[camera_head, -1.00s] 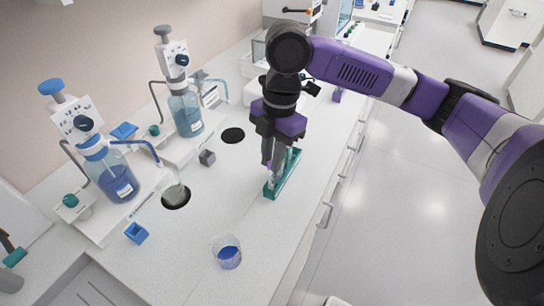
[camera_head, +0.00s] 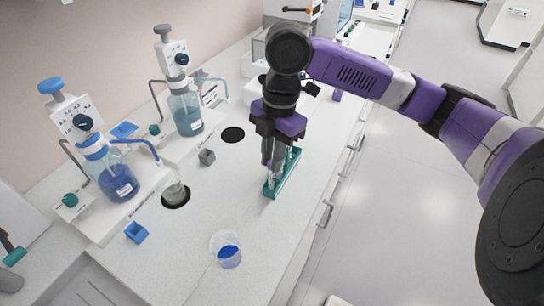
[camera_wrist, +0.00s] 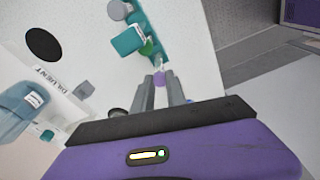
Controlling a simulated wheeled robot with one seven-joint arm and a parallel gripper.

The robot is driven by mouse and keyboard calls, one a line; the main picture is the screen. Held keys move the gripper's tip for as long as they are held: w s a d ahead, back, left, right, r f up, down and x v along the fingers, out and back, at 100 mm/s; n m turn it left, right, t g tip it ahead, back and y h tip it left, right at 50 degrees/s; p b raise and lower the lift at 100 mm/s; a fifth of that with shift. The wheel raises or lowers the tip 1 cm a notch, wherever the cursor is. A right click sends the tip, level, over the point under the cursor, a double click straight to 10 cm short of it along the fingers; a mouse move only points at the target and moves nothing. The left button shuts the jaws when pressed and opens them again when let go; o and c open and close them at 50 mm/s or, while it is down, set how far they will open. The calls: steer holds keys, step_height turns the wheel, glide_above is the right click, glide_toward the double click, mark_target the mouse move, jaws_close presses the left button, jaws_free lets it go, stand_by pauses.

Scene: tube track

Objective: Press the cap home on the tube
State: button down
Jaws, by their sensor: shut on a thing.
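A teal rack (camera_head: 271,190) stands near the front edge of the white bench. My gripper (camera_head: 268,163) points down over it, with its fingers close together. In the wrist view my gripper (camera_wrist: 159,80) is shut on a small purple cap (camera_wrist: 160,77), held between the fingertips. A pale, thin piece shows just past the cap, likely the tube, but it is too small to tell whether the cap is seated on it. The teal rack (camera_wrist: 157,22) also shows in the wrist view beyond the fingertips. The fingers hide most of the cap and tube in the head view.
Two dispenser bottles, one blue (camera_head: 119,182) and one teal (camera_head: 187,115), stand at left. The bench centre is mostly clear.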

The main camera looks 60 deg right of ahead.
steer(key=shift+f, duration=0.25)
stand_by(0.4)
steer(key=c, duration=1.3)
jaws_free()
steer(key=shift+r, duration=0.1)
steer(key=r, duration=0.5)
steer(key=d+r, duration=0.1)
steer(key=r, duration=0.1)
steer(key=shift+s+d+r+b, duration=0.1)
steer(key=shift+s+r+b, duration=0.05)
steer(key=shift+r+b, duration=0.15)
